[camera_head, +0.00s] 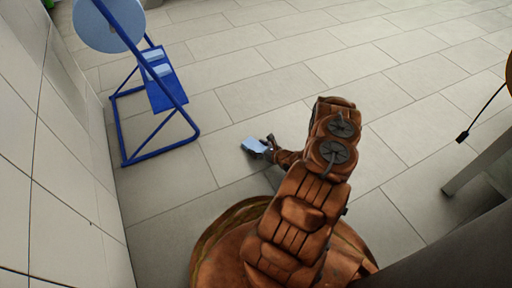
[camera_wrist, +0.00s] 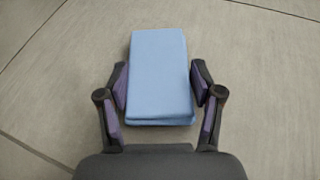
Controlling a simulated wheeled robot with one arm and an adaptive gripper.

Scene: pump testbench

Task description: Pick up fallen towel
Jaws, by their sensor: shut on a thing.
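A folded light-blue towel (camera_wrist: 158,75) lies between the fingers of my gripper (camera_wrist: 160,88) in the wrist view. The fingers press on its left and right sides, and I am shut on it. In the head view the towel (camera_head: 255,146) shows small at the end of my gripper (camera_head: 268,148), low over or at the tiled floor. I cannot tell whether it touches the floor.
A blue metal stand (camera_head: 165,90) with a round light-blue disc (camera_head: 108,22) and shelf stands at the upper left. A white tiled wall (camera_head: 50,150) runs along the left. A grey bench (camera_head: 470,180) is at the right. The floor (camera_head: 290,55) beyond is clear.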

